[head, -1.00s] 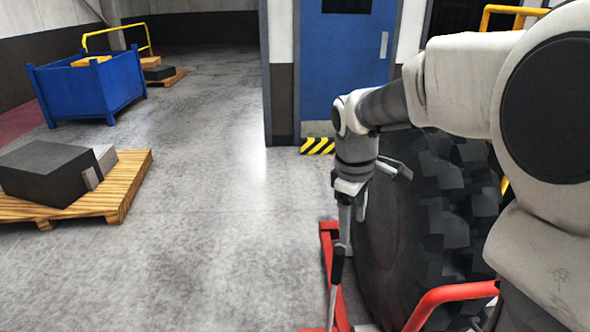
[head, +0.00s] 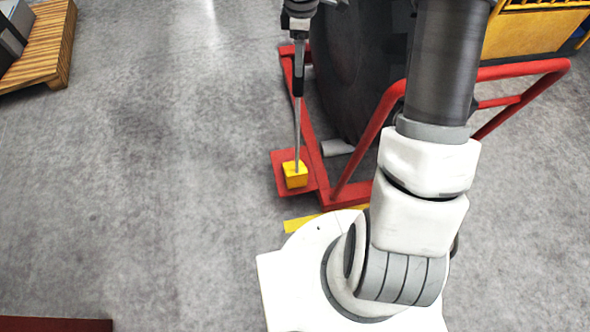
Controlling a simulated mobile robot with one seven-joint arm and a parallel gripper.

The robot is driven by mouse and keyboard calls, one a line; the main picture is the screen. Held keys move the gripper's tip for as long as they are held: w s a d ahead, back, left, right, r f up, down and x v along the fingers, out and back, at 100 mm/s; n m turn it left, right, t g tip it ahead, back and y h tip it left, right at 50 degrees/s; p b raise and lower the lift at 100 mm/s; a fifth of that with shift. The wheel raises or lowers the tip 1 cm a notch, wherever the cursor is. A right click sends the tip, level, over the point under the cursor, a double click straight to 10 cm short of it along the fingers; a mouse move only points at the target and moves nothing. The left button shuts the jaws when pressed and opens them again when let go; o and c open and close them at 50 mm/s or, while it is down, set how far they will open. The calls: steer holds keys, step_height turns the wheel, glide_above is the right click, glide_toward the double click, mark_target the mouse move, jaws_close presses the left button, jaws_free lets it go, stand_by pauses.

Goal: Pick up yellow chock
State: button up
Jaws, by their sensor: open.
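The yellow chock (head: 295,175) is a small block on a red plate at the near left corner of a red frame. A thin grey rod with a black upper part rises from it towards my gripper (head: 299,58). My gripper points down at the top of the view, just at the upper end of the black part. It is open. One finger shows clearly; the other is hidden or lined up behind it. I cannot tell whether the finger touches the black part.
A large black tyre (head: 355,75) stands in the red frame (head: 340,196), whose raised rail (head: 520,70) runs right. A yellow structure (head: 535,30) is at the upper right. A wooden pallet (head: 45,50) is at the upper left. The floor on the left is mostly clear.

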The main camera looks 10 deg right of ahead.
mark_target(296, 79)
steer(key=f, duration=0.2)
steer(key=f+b, duration=0.1)
steer(key=f, duration=0.5)
steer(key=shift+w+a+b, duration=0.25)
steer(key=shift+a+b, duration=0.05)
steer(key=shift+a, duration=0.1)
jaws_close()
steer(key=shift+w+r, duration=0.1)
